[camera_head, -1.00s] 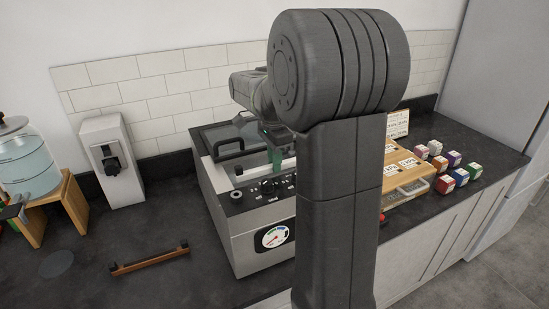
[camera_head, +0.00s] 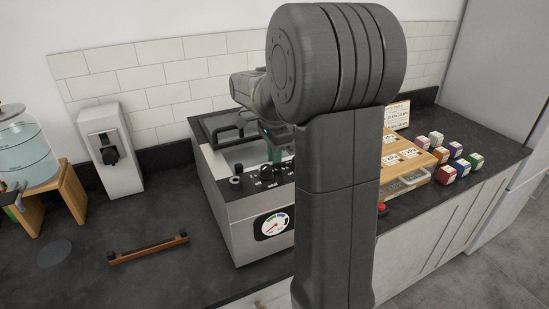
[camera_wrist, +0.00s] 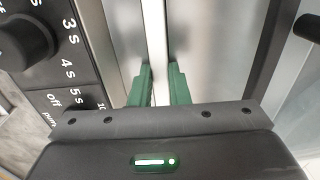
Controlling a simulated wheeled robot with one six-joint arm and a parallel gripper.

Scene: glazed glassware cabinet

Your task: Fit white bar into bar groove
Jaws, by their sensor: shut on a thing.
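The white bar (camera_wrist: 155,35) shows in the wrist view as a pale strip running up the picture between my gripper's green fingers. My gripper (camera_wrist: 161,85) is shut on it, over the top of the grey machine (camera_head: 237,200). In the head view my gripper (camera_head: 273,152) is low over the machine top, behind its control knobs, and my arm partly hides it. The bar groove cannot be clearly told from the pale metal strips beside the bar. I cannot tell whether the bar is seated or just above.
A dark handle (camera_head: 233,126) stands on the machine's lid. A black knob (camera_wrist: 25,40) is close left of the bar in the wrist view. A wooden bar with dark ends (camera_head: 148,248) lies on the counter.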

